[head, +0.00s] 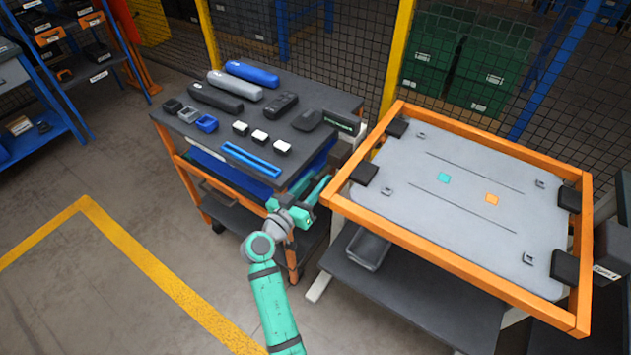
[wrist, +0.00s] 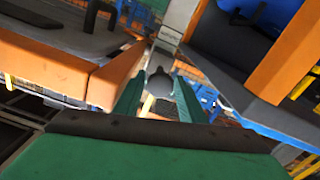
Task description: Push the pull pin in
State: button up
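What appears to be the pull pin is a round dark grey knob (wrist: 159,83), seen in the wrist view ahead of my gripper and between its fingers, in front of a pale grey post (wrist: 178,25). My gripper (wrist: 159,77) has its two green fingers apart, one on each side of the knob; I see no clear contact. In the head view my gripper (head: 322,186) is in the gap between the dark cart and the orange-framed table. I cannot make out the knob there, and how far it sticks out is unclear.
The orange-framed table (head: 449,285) with a grey panel stands close on the right. The dark-topped cart (head: 305,160) with tools and cases stands close on the left. A grey bin (head: 368,248) is below the table. Open floor lies at the left front.

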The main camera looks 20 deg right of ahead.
aim_at(322, 173)
grip_shut()
jog(key=shift+x, duration=1.7)
grip_release()
jog(key=v, duration=1.1)
jog(key=shift+w+d+f, duration=0.1)
